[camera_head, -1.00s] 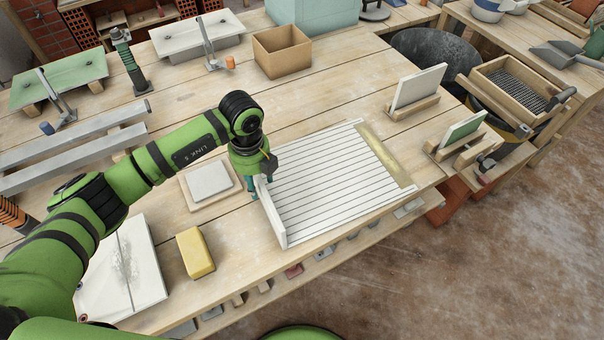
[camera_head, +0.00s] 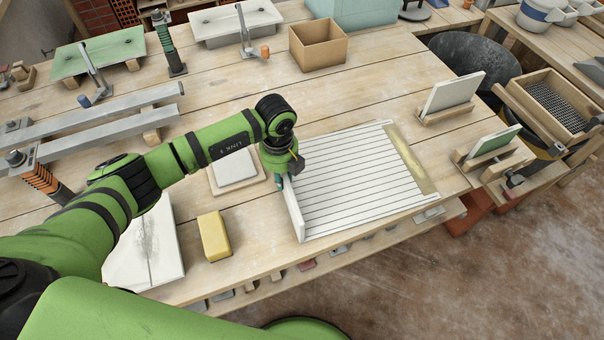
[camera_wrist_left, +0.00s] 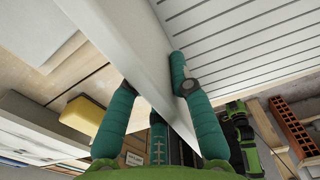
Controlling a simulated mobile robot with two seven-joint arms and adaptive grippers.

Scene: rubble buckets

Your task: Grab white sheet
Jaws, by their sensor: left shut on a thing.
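The white sheet (camera_head: 295,217) is a thin plate on edge along the left side of a white board with dark grooves (camera_head: 350,180). My left gripper (camera_head: 284,181) comes down from above and is shut on the far part of the sheet. In the left wrist view the sheet (camera_wrist_left: 135,45) runs between my teal fingers (camera_wrist_left: 152,88), one on each side of it. The grooved board also shows there at the upper right (camera_wrist_left: 245,40). The hand hides the sheet's far end in the head view. My right gripper is not in view.
A yellow block (camera_head: 214,236) and a pale tile on a wooden base (camera_head: 234,169) lie left of the sheet. A cardboard box (camera_head: 318,46) stands behind. Two racks with upright plates (camera_head: 453,95) (camera_head: 495,141) stand at the right. The table's front edge is close.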

